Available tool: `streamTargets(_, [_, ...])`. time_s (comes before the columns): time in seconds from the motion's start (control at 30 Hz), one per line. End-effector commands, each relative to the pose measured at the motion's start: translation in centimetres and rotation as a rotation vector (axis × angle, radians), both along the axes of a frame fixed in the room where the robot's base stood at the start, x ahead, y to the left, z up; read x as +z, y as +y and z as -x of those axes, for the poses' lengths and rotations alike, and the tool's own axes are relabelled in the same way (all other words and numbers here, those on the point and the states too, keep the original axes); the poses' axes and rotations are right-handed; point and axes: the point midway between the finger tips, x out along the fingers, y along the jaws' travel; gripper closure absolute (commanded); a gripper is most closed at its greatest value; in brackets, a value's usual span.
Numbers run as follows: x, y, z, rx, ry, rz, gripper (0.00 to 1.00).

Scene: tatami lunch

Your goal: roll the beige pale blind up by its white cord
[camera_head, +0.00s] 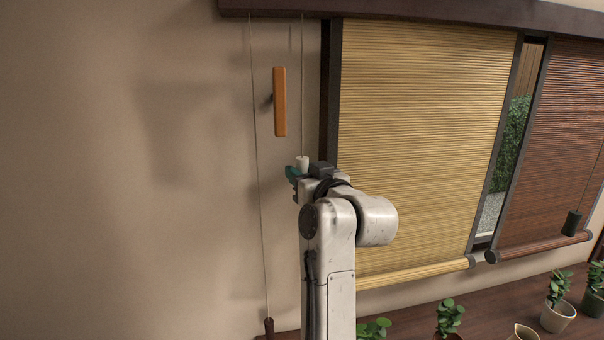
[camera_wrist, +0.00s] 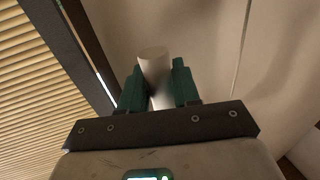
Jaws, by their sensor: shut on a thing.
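The beige pale blind (camera_head: 425,140) hangs down over the window, its rolled bottom bar (camera_head: 415,273) near the sill. A thin white cord (camera_head: 302,85) runs down from the top rail to a white pull (camera_head: 302,161), left of the blind. My gripper (camera_head: 298,173) is at the pull, with its teal fingers partly hidden by my arm. In the wrist view my gripper (camera_wrist: 159,88) is shut on the white pull (camera_wrist: 154,62), which stands upright between both green fingers.
A wooden cleat (camera_head: 279,102) is on the wall left of the cord. Another cord ends in a brown pull (camera_head: 268,326). A red-brown blind (camera_head: 560,140) with a dark pull (camera_head: 572,222) hangs at right. Potted plants (camera_head: 558,304) stand below. The wall at left is bare.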

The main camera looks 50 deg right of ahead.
Motion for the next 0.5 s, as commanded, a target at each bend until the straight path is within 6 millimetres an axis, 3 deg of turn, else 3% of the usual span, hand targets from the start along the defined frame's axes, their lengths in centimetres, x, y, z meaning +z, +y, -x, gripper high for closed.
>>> streamTargets(0.27, [-5.3,-0.1,0.0,-0.001,0.008,0.001,1.00])
streamTargets(0.5, [-13.2,-0.1,0.1,-0.001,0.011,0.001,1.00])
